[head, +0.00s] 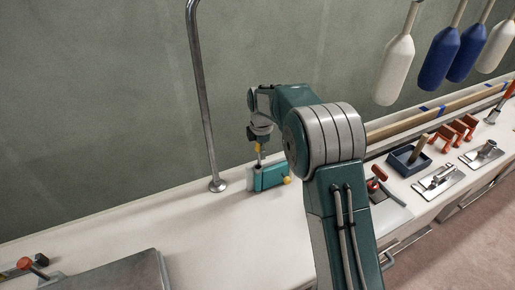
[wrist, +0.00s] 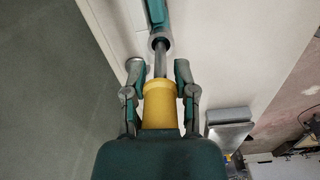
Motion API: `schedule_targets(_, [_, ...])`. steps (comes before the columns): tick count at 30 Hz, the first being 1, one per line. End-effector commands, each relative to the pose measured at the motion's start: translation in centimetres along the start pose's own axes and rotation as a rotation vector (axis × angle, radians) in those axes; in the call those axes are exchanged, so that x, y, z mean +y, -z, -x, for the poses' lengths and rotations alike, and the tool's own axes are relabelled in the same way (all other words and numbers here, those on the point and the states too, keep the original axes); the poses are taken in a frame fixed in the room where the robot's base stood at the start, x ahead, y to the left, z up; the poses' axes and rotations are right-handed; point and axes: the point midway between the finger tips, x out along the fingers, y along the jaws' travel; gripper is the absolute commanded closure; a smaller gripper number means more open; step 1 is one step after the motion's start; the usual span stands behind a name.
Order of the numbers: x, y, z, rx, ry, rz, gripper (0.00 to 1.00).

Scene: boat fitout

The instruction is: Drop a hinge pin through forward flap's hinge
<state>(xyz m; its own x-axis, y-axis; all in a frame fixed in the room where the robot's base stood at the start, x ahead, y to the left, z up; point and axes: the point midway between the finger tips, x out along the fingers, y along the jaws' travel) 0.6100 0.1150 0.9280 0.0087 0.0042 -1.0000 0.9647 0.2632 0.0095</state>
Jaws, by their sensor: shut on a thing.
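My gripper (head: 260,136) is low over the bench, and its fingers also show in the wrist view (wrist: 159,80). It is shut on a hinge pin with a yellow head (wrist: 160,105) and a grey shank (wrist: 160,63). The pin points down, and its yellow head (head: 259,148) shows in the head view. In the wrist view the shank's far end meets the round mouth of a teal hinge barrel (wrist: 158,16); how deep it sits is unclear. The teal flap (head: 270,178) with a yellow knob (head: 287,180) stands on the bench under my gripper.
A steel post (head: 204,100) rises just left of the flap. A blue open box (head: 408,161), orange clamps (head: 463,130) and metal latches (head: 440,180) lie at right. A grey plate (head: 115,275) lies at front left. The bench between is clear.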

Motion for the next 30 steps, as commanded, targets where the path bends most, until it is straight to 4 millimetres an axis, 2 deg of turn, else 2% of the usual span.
schedule_targets(30, [0.0, 0.4, -5.4, -0.003, 0.003, -0.001, 1.00])
